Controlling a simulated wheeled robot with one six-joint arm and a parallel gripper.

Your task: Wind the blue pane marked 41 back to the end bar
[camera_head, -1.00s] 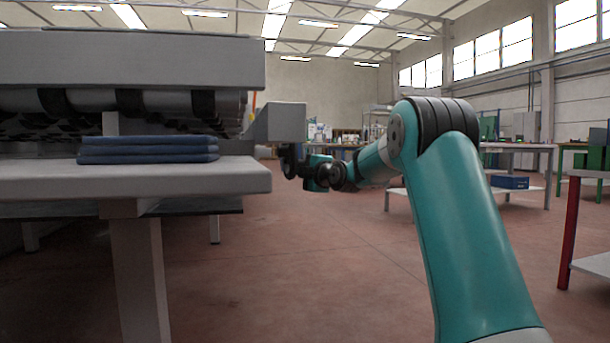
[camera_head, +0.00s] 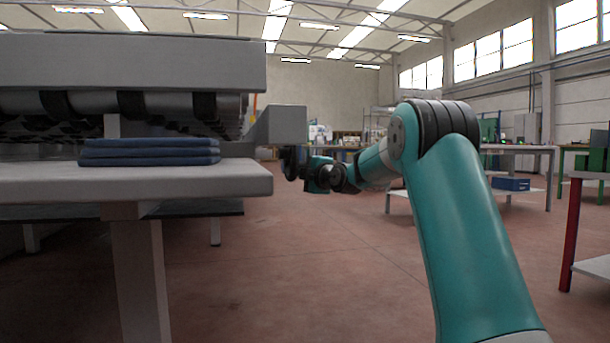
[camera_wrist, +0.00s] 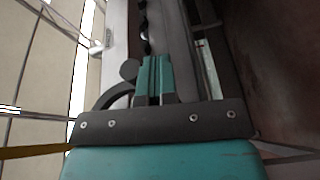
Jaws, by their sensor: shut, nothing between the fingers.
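My gripper (camera_wrist: 154,66) is shut with nothing between its teal fingers, pointing along the machine's side in the wrist view. A dark round knob (camera_wrist: 130,70) and a curved dark rim (camera_wrist: 113,93), apparently a handwheel, are just left of the fingers; I cannot tell whether they touch. In the head view, a dark part (camera_head: 290,163) hangs by the grey box (camera_head: 275,125) at the machine's end, beside my teal wrist. The fingers are not clear there. No blue pane, number 41 or end bar can be made out in either view.
The grey machine with rollers (camera_head: 150,102) fills the left. Folded blue cloths (camera_head: 150,152) lie on its front shelf (camera_head: 235,182). Open red floor (camera_head: 300,270) lies between it and my arm. Benches and a blue bin (camera_head: 510,184) stand at the right.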

